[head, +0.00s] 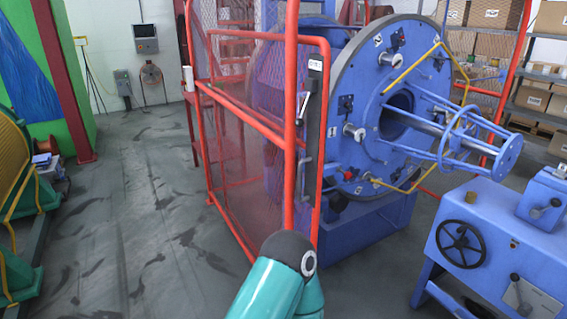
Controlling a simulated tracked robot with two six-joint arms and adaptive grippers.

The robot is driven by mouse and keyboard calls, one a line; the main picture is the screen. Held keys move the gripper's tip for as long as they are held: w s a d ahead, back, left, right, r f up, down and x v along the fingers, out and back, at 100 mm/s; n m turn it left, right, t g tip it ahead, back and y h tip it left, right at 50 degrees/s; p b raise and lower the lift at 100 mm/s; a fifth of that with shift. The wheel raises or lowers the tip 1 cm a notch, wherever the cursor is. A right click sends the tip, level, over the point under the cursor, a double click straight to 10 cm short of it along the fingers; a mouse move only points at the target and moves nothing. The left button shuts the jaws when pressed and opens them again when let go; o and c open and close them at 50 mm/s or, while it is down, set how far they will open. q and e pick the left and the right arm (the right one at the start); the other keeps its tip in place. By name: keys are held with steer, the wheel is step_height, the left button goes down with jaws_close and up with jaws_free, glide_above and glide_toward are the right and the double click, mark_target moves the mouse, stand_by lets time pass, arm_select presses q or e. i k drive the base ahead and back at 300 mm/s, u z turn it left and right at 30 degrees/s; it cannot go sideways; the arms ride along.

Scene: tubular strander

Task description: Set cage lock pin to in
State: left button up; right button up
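The blue strander cage (390,110) stands right of centre, with a large round disc facing me and several small fittings on its face. I cannot tell which fitting, if any, is the cage lock pin, nor whether a pin is in or out. A dark upright plate with a small lever (304,103) is on the red guard's near post, in front of the cage's left side. A teal link of my own arm rises from the bottom edge below the guard. Neither of my grippers is in view.
A red mesh guard (240,112) stands left of the cage. A blue machine with a black handwheel (461,243) is at the lower right. A yellow-wound reel (20,180) is at the left edge. The grey floor (130,220) between reel and guard is clear.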

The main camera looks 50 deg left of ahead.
mark_target(347, 175)
steer(key=z, duration=1.35)
steer(key=i, duration=0.1)
steer(key=u, duration=2.55)
steer(key=k, duration=0.85)
steer(key=u, duration=0.2)
steer(key=i, duration=0.85)
steer(key=z, duration=0.1)
